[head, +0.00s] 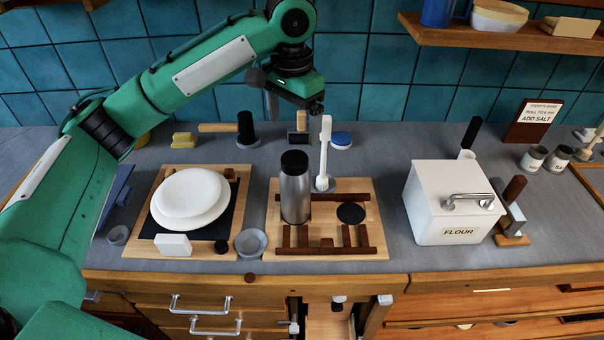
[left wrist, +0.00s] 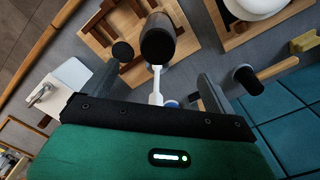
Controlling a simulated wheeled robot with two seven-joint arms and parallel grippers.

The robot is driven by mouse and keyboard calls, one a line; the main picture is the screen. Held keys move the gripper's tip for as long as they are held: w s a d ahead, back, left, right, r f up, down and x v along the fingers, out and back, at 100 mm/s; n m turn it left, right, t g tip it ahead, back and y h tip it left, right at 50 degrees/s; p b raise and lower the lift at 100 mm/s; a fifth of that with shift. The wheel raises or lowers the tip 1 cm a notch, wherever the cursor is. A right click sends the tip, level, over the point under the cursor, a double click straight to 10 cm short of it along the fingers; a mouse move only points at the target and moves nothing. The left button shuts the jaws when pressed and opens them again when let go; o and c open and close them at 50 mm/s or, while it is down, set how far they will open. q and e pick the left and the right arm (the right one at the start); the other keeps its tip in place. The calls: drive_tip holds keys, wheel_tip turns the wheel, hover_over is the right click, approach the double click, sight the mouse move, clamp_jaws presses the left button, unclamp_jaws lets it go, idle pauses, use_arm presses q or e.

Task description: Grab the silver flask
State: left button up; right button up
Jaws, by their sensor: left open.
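The silver flask (head: 296,196) stands upright on a wooden board, with a black lid on top. In the left wrist view its dark lid (left wrist: 157,38) shows in the upper middle, beyond and roughly between my fingers. My left gripper (head: 297,105) is behind and above the flask in the head view, apart from it. It is open and empty; its two grey fingers also show in the left wrist view (left wrist: 165,85). My right gripper is not in view.
A white brush-like tool (head: 325,150) stands upright close behind the flask. The wooden board (head: 340,250) has raised slats. Stacked white plates (head: 188,195) stand left, a white flour box (head: 452,205) right. A shelf (head: 500,35) hangs at upper right.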

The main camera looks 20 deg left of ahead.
sight(295, 158)
use_arm(q)
drive_tip(key=shift+w+f, duration=0.2)
drive_tip(key=shift+f, duration=0.65)
drive_tip(key=f, duration=0.2)
drive_tip(key=f+p, duration=0.1)
drive_tip(key=f, duration=0.2)
drive_tip(key=shift+s+f, duration=0.3)
drive_tip(key=shift+f, duration=0.05)
drive_tip(key=shift+w+f, duration=0.1)
drive_tip(key=shift+f, duration=0.25)
drive_tip(key=shift+s+d+f+p, duration=0.1)
drive_tip(key=shift+s+f+p, duration=0.05)
drive_tip(key=shift+f+p, duration=0.4)
drive_tip(key=shift+s+d+f+p, duration=0.1)
drive_tip(key=shift+f+p, duration=0.25)
drive_tip(key=shift+f, duration=0.3)
wheel_tip(295, 158, down, 2)
drive_tip(key=shift+a+f, duration=0.1)
drive_tip(key=shift+f, duration=0.4)
drive_tip(key=c, duration=1.6)
drive_tip(key=shift+c, duration=1)
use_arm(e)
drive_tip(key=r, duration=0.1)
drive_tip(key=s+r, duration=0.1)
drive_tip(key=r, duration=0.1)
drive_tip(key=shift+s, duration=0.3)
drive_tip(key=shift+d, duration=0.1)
